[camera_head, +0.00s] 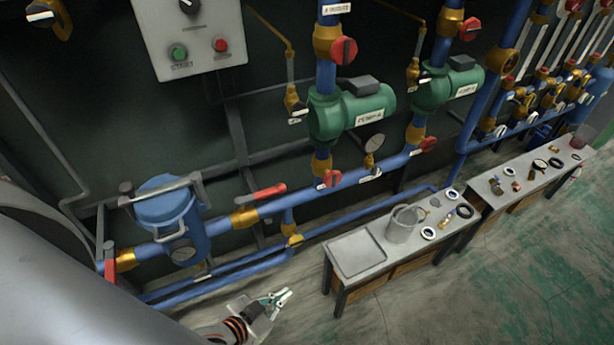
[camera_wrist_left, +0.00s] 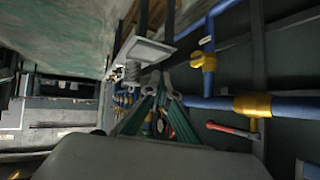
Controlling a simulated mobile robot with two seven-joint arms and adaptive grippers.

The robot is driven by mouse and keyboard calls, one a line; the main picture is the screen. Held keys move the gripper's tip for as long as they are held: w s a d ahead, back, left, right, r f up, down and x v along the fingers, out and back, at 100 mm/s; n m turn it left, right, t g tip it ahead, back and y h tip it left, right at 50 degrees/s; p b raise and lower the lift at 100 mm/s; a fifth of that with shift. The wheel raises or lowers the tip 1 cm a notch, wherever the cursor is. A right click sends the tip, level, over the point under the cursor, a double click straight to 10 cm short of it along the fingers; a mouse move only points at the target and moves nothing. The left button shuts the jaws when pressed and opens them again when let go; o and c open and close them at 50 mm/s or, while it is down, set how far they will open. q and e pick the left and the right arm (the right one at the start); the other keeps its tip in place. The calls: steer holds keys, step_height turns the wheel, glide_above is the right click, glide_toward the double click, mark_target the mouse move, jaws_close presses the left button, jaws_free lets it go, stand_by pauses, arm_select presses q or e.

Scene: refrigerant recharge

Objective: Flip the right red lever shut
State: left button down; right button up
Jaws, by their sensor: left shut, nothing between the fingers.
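The right red lever (camera_head: 265,193) sits above a brass valve (camera_head: 243,217) on the blue pipe, right of the blue filter housing. It points right, roughly along the pipe. In the left wrist view the red lever (camera_wrist_left: 228,129) lies right of my fingers, below the brass valve (camera_wrist_left: 252,105). A left red lever (camera_head: 108,258) stands near-upright at the brass valve on the housing's other side. My left gripper (camera_head: 278,297) is shut and empty, below and in front of the pipes, apart from the right lever. Its fingers (camera_wrist_left: 160,85) also show in the left wrist view. My right gripper is out of view.
The blue filter housing (camera_head: 168,205) with a grey bar handle and gauge stands left of the valve. A lower blue pipe (camera_head: 225,272) runs beneath. A workbench (camera_head: 345,283) with a tray and jug stands right of my gripper. Open floor lies between.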

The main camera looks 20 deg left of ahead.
arm_select(q)
steer(key=shift+w+d, duration=0.1)
steer(key=shift+d, duration=0.2)
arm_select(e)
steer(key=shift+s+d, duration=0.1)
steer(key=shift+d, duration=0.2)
arm_select(q)
steer(key=shift+f, duration=0.1)
